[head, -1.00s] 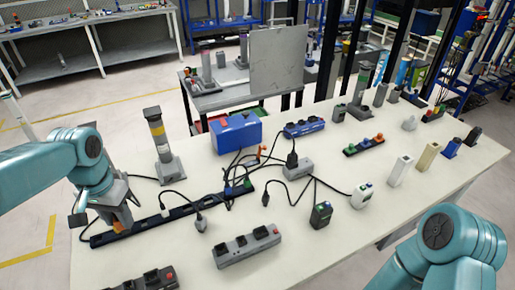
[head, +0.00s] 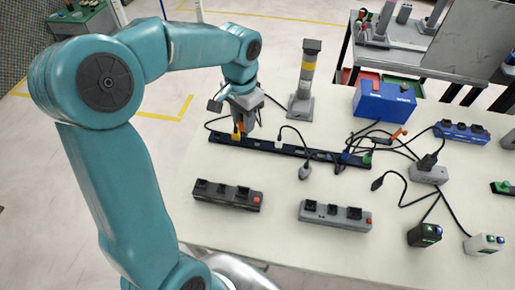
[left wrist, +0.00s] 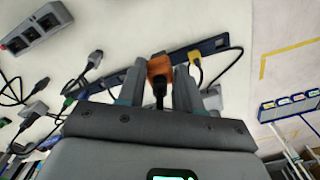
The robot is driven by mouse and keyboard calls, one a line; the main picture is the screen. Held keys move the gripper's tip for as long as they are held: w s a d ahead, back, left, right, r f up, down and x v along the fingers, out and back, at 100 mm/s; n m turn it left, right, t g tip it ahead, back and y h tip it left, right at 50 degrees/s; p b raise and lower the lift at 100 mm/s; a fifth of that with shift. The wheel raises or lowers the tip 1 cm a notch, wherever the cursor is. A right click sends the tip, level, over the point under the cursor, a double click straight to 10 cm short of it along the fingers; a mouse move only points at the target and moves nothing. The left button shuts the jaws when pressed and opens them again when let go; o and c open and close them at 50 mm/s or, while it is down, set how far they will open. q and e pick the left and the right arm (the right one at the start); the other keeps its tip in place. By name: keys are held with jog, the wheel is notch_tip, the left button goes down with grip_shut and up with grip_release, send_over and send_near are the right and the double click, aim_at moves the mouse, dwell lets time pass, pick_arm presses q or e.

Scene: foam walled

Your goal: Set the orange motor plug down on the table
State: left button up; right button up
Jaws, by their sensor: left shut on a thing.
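The orange motor plug (left wrist: 160,69) is between the fingers of my left gripper (left wrist: 158,88) in the left wrist view. A dark cable runs from it back toward the gripper. In the head view, my left gripper (head: 242,121) is over the left part of a long black power strip (head: 290,151) on the white table (head: 280,180). The plug shows there only as a small orange patch under the fingers. Whether it touches the strip or table, I cannot tell. My right gripper is in neither view.
A yellow plug (left wrist: 195,60) sits on the strip close beside my gripper. A signal tower (head: 304,80) and a blue box (head: 384,101) stand behind. Bare table shows between strip and blocks.

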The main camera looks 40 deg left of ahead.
pick_arm(q)
notch_tip(320, 180, down, 17)
jog(key=shift+w+r, duration=0.1)
jog(key=shift+w, duration=0.05)
jog(key=shift+r, duration=0.1)
jog(key=o, duration=0.6)
jog(key=shift+f, duration=0.2)
jog(key=o, duration=0.4)
jog(key=shift+o, duration=0.2)
jog(key=shift+r, duration=0.1)
